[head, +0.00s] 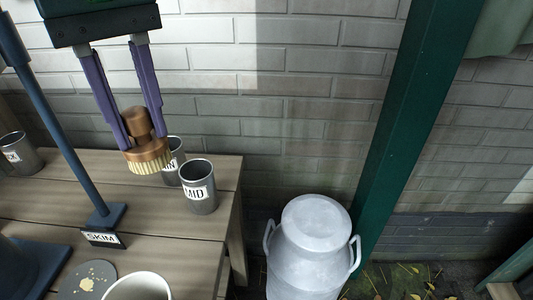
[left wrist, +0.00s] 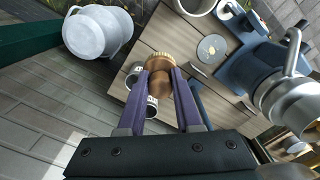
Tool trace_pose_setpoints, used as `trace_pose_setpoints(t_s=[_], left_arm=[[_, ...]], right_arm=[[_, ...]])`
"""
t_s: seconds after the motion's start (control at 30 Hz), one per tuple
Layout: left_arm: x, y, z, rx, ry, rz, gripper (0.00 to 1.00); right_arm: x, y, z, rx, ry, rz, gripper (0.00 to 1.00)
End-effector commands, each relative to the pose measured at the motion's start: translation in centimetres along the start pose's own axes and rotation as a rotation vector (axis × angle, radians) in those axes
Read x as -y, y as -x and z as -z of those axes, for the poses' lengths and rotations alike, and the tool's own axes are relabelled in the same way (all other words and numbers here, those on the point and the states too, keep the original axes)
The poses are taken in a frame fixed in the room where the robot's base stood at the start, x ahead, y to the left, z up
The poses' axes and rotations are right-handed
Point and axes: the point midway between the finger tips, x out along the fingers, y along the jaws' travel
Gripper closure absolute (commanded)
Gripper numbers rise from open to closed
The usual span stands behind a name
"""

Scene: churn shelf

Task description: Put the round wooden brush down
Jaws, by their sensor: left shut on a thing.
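My left gripper (head: 138,130) comes down from the top left in the head view, its purple fingers shut on the round wooden brush (head: 148,155). The brush has a brown knob on top and pale bristles facing down. It is held above the wooden shelf top (head: 135,200), and it partly hides a metal cup behind it. In the left wrist view the brush (left wrist: 159,66) sits between the fingertips of the gripper (left wrist: 161,85). My right gripper is not in view.
A cup labelled MID (head: 199,188) and a partly hidden cup (head: 176,160) stand by the shelf's right end. Another cup (head: 18,155) is at far left. A SKIM sign (head: 101,238), a dark disc (head: 88,281) and a white vessel (head: 137,288) are in front. A milk can (head: 312,250) stands right.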

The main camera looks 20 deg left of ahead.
Motion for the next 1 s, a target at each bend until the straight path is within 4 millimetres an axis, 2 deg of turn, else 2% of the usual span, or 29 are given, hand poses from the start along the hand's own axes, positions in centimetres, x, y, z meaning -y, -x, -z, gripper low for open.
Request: trace_pose_setpoints(t_s=[0.03,0.17,0.23,0.5,0.6,0.87,1.0], left_arm=[[0.0,-1.1,0.1,0.0,0.009,-0.001,1.0],[0.1,-2.5,0.2,0.0,0.02,0.001,1.0],[0.1,-3.9,0.2,0.0,0.021,0.002,1.0],[0.2,-11.9,0.2,-0.001,0.02,0.004,1.0],[0.1,-14.0,0.2,-0.001,0.019,0.002,1.0],[0.1,-16.5,0.2,-0.001,0.018,0.0,1.0],[0.1,-19.4,0.2,-0.001,0.018,0.002,1.0]], right_arm=[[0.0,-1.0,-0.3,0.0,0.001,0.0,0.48],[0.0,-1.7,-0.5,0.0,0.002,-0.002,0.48],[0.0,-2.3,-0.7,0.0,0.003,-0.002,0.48],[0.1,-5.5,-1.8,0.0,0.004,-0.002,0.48],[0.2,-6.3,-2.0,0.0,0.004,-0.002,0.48],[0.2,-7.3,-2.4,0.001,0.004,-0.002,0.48],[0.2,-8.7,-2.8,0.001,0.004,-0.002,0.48]])
